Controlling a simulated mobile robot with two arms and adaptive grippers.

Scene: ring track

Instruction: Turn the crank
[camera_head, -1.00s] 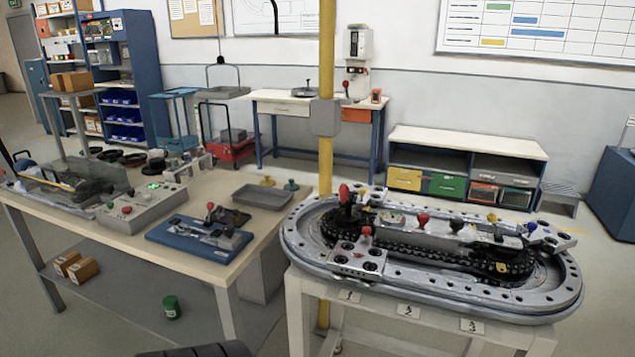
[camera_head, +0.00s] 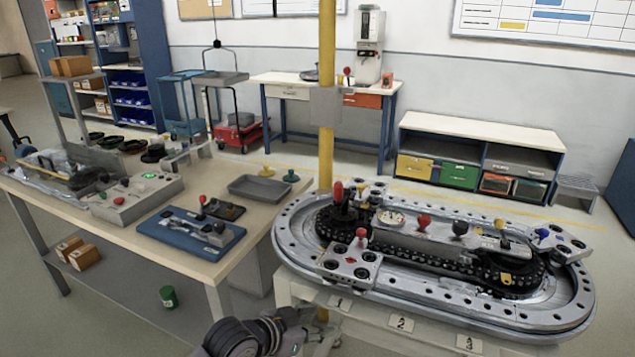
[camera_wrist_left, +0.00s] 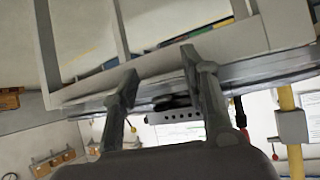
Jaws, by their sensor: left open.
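The oval ring track (camera_head: 285,240) stands on a white stand at the right. A tall red-topped handle (camera_head: 338,192), which looks like the crank, stands upright over the chain wheel at its left end. My left gripper (camera_head: 300,326) is low in the head view, in front of the stand, below and apart from the handle. Its fingers are small and partly cut off there. In the left wrist view my left gripper's two fingers (camera_wrist_left: 158,64) are spread with nothing between them. A red knob (camera_wrist_left: 240,112) shows beyond them; I cannot tell which. My right gripper is out of view.
The track carries a chain, a left block (camera_head: 347,268) and several coloured knobs. A yellow post (camera_head: 327,150) rises behind it. A workbench (camera_head: 190,262) with a blue fixture (camera_head: 190,232) and a grey tray (camera_head: 260,188) is at the left.

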